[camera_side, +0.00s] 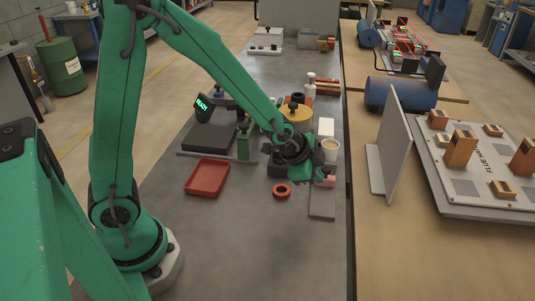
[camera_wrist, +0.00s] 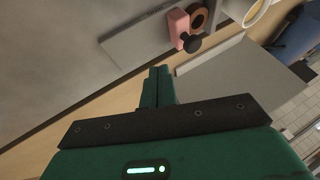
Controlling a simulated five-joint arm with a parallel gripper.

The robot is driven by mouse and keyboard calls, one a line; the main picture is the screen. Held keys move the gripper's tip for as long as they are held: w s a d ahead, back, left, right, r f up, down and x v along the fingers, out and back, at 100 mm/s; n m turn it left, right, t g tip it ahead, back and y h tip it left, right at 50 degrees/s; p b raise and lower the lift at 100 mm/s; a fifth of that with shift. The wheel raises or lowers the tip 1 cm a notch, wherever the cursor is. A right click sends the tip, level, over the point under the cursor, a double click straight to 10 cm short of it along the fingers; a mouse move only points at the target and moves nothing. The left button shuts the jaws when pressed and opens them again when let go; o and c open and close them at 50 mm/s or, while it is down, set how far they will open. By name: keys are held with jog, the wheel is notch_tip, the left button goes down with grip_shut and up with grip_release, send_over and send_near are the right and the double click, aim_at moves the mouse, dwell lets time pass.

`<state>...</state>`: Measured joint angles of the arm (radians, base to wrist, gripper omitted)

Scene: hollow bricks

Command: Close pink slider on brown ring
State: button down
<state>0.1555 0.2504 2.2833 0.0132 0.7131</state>
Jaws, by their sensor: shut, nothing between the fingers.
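The pink slider (camera_wrist: 180,27) with a black knob (camera_wrist: 192,42) sits on a grey plate (camera_wrist: 139,36) in the wrist view. The brown ring (camera_wrist: 199,18) lies right beside the slider; I cannot tell whether they touch. My gripper (camera_wrist: 158,70) is shut and empty, with its fingertips apart from the slider and knob in the picture. In the side view the pink slider (camera_side: 327,181) shows at the far end of the grey plate (camera_side: 322,205), just right of my dark wrist. The brown ring is not clearly visible there.
A red-orange ring (camera_side: 282,191) lies on the table left of the plate. A red tray (camera_side: 207,177) is farther left. A cup (camera_side: 330,146) stands behind the slider. An upright grey panel (camera_side: 393,145) stands to the right. The near table is clear.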

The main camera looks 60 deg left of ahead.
jog(key=v, duration=0.8)
jog(key=shift+s+d, duration=0.15)
jog(key=shift+d, duration=0.1)
jog(key=shift+r, duration=0.2)
jog(key=s+a+r+n, duration=0.3)
jog(key=s+r+n, duration=0.1)
jog(key=s, duration=0.4)
jog(key=s+a+r+n+g+y, duration=0.1)
jog(key=s+a+r+n, duration=0.2)
jog(key=s+r+n, duration=0.2)
jog(key=s+n, duration=0.1)
jog(key=s, duration=0.2)
jog(key=shift+s+a+r, duration=0.3)
jog(key=shift+a, duration=0.05)
jog(key=shift+w, duration=0.1)
jog(key=w+d+f+m, duration=0.3)
jog(key=w+f+m, duration=0.2)
jog(key=w, duration=0.3)
jog(key=w+d+f+m+h, duration=0.1)
jog(key=w+d+f+m, duration=0.3)
jog(key=w, duration=0.4)
jog(key=shift+f+m+t, duration=0.35)
jog(key=shift+m+t, duration=0.05)
jog(key=shift+m, duration=0.1)
